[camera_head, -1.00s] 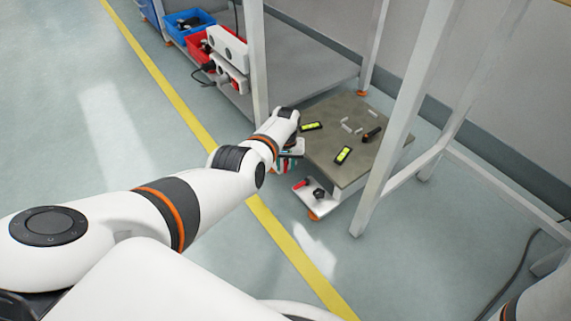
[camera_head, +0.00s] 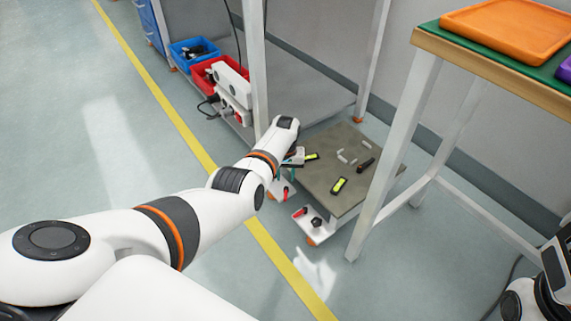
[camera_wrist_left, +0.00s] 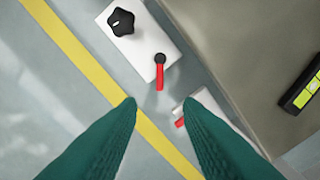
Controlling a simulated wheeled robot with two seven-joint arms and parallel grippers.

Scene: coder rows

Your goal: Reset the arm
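My left arm reaches in from the left in the head view. Its gripper (camera_head: 290,160) is beside the near left edge of a low grey-topped cart (camera_head: 320,183), partly hidden by the wrist. In the left wrist view, the two green fingers (camera_wrist_left: 160,112) stand apart with nothing between them. Below them are the floor and the cart's white side plates. One plate (camera_wrist_left: 140,45) carries a black star knob (camera_wrist_left: 122,22) and a red-handled lever (camera_wrist_left: 160,72). Part of my right arm (camera_head: 545,285) shows at the lower right of the head view; its fingers cannot be made out.
On the cart lie black-and-yellow devices (camera_head: 339,186), small light pieces and a dark cylinder (camera_head: 366,164). White table legs (camera_head: 395,150) stand close to its right. An orange tray (camera_head: 510,30) sits on the table. Blue (camera_head: 190,50) and red bins are at the back. Floor at left is clear.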

